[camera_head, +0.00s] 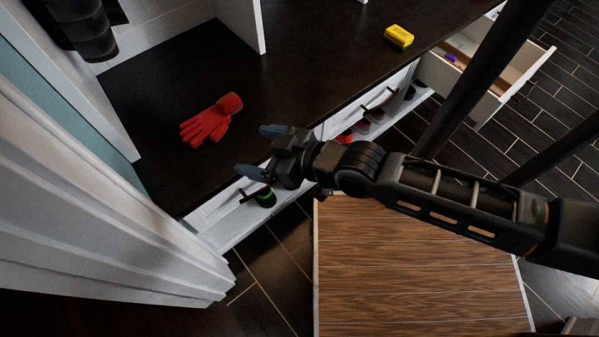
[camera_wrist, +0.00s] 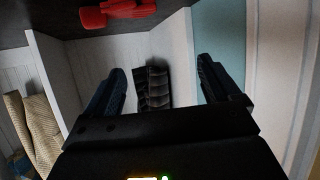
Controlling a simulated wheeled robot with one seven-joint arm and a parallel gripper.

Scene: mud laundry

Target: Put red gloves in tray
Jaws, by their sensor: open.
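The red gloves (camera_head: 211,119) lie on the dark countertop (camera_head: 300,70), toward its left end. They also show at the top edge of the wrist view (camera_wrist: 118,10), partly cut off. My gripper (camera_head: 258,151) is open and empty, with its two blue-grey fingers spread. In the head view it appears at the counter's front edge, to the right of and below the gloves, apart from them. In the wrist view both fingers (camera_wrist: 160,66) show with nothing between them. I cannot identify a tray in either view.
A yellow sponge (camera_head: 398,37) lies on the counter at the back right. An open drawer (camera_head: 487,68) juts out at the right. Shoes (camera_head: 362,127) sit on a low shelf below. A wood-slatted surface (camera_head: 420,270) is in front. White panelling (camera_head: 80,190) bounds the left.

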